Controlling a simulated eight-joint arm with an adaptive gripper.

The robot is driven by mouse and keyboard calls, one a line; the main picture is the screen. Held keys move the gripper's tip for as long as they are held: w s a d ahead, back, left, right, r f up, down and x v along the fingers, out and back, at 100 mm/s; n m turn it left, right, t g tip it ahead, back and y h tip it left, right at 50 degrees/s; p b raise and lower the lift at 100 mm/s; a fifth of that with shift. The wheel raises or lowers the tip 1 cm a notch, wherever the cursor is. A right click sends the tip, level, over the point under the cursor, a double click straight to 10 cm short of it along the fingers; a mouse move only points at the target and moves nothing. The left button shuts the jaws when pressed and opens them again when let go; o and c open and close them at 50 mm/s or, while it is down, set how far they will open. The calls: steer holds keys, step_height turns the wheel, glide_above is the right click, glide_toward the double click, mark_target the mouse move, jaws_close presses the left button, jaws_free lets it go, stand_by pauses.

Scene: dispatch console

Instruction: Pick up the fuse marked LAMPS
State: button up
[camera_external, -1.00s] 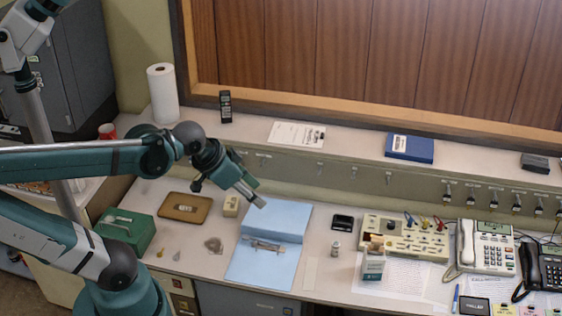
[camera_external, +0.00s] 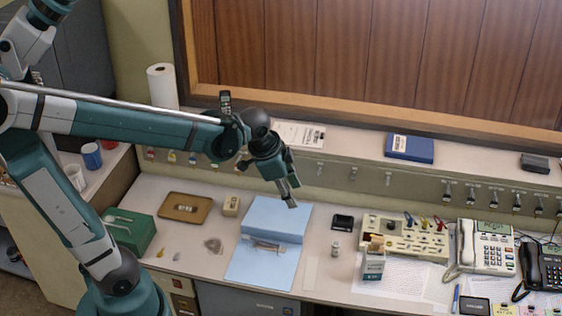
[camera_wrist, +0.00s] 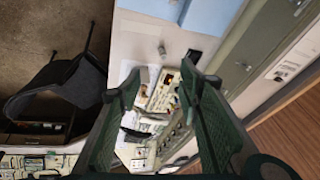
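My gripper (camera_external: 290,199) is in the air above the back edge of the blue folder (camera_external: 287,217), pointing down. In the wrist view my gripper (camera_wrist: 160,82) has its two green fingers spread wide with nothing between them. I can read no LAMPS marking, so I cannot tell which thing is that fuse. A small slim object (camera_external: 265,246) lies across the blue folder. A small upright cylinder (camera_external: 336,248) stands right of the folder, and it also shows in the wrist view (camera_wrist: 162,48). Small loose pieces lie on the left of the desk.
A beige switch panel (camera_external: 407,240) stands right of the cylinder, with a small box (camera_external: 373,265) before it and telephones (camera_external: 486,246) beyond. A brown tray (camera_external: 185,208) and green box (camera_external: 128,230) are at left. A ledge with hooks (camera_external: 388,178) runs behind.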

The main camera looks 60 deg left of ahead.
steer(key=w+f+m+g+b, duration=0.2)
steer(key=w+f+m, duration=0.2)
steer(key=w+f, duration=0.7)
steer(key=m+g+b, duration=0.2)
steer(key=m, duration=0.2)
glide_above(337, 245)
steer(key=f, duration=1.4)
steer(key=shift+s+f, duration=0.1)
steer(key=shift+s, duration=0.2)
steer(key=shift+w+f+m, duration=0.2)
steer(key=shift+f+m, duration=0.2)
steer(key=shift+f, duration=0.25)
steer(key=shift+f, duration=1.3)
steer(key=shift+w+f+b, duration=0.1)
steer(key=shift+f+b, duration=0.75)
steer(key=shift+f, duration=1.75)
steer(key=c, duration=1)
